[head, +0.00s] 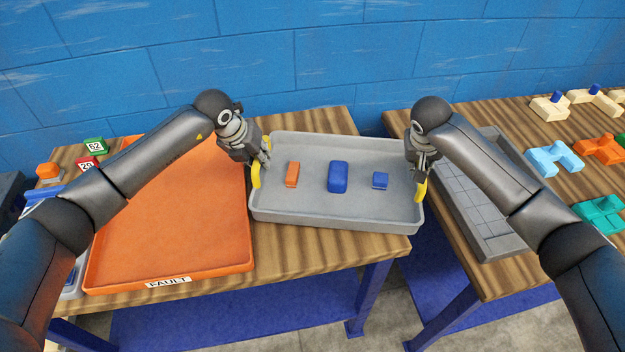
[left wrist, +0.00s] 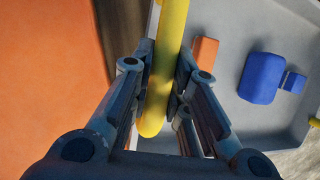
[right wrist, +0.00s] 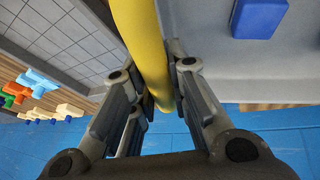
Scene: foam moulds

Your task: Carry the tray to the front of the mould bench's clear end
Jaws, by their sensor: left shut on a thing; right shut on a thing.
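The grey tray (head: 335,219) is at the right end of the left table in the head view, its right edge reaching out past the tabletop. It holds an orange block (head: 292,174), a larger blue block (head: 338,177) and a small blue block (head: 380,180). Yellow handles stand at its left and right ends. My left gripper (head: 257,165) is shut on the left yellow handle (left wrist: 168,60). My right gripper (head: 421,180) is shut on the right yellow handle (right wrist: 145,45). Whether the tray touches the table is hard to tell.
An orange tray (head: 180,230) labelled FAULT lies left of the grey tray. A gap separates the left table from the right table (head: 490,280). The right table holds a grey gridded tray (head: 470,205), and blue (head: 553,158), orange and green shapes further right.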

